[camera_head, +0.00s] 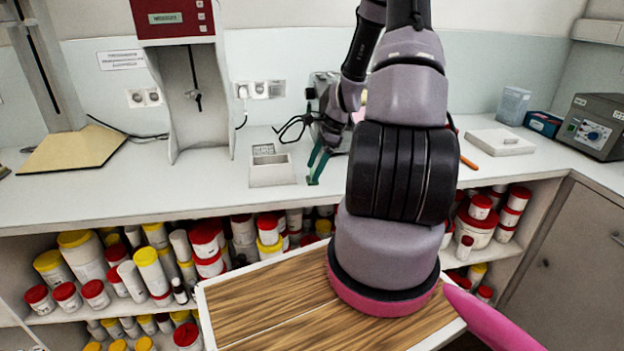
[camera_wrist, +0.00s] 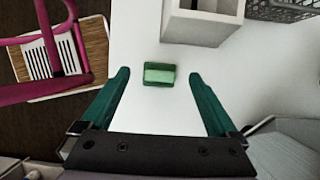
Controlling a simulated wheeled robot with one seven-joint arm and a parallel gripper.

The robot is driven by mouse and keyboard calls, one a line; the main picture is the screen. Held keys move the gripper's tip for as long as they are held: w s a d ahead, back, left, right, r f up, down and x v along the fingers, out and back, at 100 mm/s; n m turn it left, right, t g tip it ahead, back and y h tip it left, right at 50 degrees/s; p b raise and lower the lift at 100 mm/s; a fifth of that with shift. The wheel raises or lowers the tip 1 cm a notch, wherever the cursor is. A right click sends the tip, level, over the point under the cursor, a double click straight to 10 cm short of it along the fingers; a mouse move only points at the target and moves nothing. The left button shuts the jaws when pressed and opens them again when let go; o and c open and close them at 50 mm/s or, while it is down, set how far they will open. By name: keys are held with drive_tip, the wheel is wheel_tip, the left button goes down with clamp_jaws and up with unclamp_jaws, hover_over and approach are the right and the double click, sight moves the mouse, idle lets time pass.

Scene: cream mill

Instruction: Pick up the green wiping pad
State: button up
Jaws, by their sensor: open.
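The green wiping pad (camera_wrist: 159,74) lies on the white worktop (camera_wrist: 150,112) in the wrist view. It is a small block with a dark green body and a paler green band. My gripper (camera_wrist: 158,76) is open, with one green finger to each side of the pad in the picture and clear gaps between. Nothing is held. In the head view my gripper (camera_head: 316,167) is over the worktop, partly hidden by my arm.
A white open box (camera_head: 270,166) stands close left of my gripper; it also shows in the wrist view (camera_wrist: 203,25), beside a grey mesh basket (camera_wrist: 283,10). A red-topped instrument (camera_head: 178,18) stands further left. Shelves below hold several jars. The worktop around the pad is clear.

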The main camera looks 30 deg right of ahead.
sight(312, 171)
drive_tip(key=shift+x, duration=1.2)
drive_tip(key=c, duration=1.4)
drive_tip(key=shift+r, duration=0.1)
wheel_tip(312, 171, up, 10)
drive_tip(key=shift+f, duration=0.1)
